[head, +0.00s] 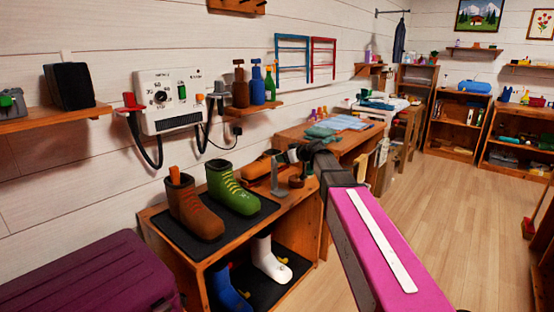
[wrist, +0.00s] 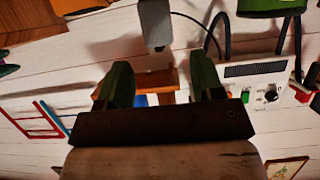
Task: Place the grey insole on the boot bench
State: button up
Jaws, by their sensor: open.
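The boot bench (head: 205,262) is a wooden unit in the head view, with a dark mat on top. My gripper (head: 288,153) hangs above the bench's right end. It is open, with nothing held between its two dark green fingers (wrist: 162,80).
A brown boot (head: 192,208) and a green boot (head: 232,187) stand on the bench mat. A white boot (head: 270,262) and a blue boot (head: 228,290) are below. A purple case (head: 90,275) is at the left. A wooden table (head: 345,140) is behind.

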jog(key=v, duration=0.5)
jog(key=s+d+f+m+g+h, duration=0.2)
jog(key=s+d+f, duration=0.3)
jog(key=s+f, duration=0.4)
jog(key=s+d+f+m+g+h, duration=0.3)
jog(key=s+d+f+m+h, duration=0.2)
jog(key=s+f, duration=0.5)
jog(key=s+d+f+m+g+h, duration=0.3)
jog(key=s+d+f, duration=0.3)
jog(key=s+f, duration=0.3)
notch_tip(320, 180, down, 3)
jog(key=shift+s+d+r+h, duration=0.1)
jog(key=shift+s+d+h, duration=0.05)
jog(key=shift+h, duration=0.25)
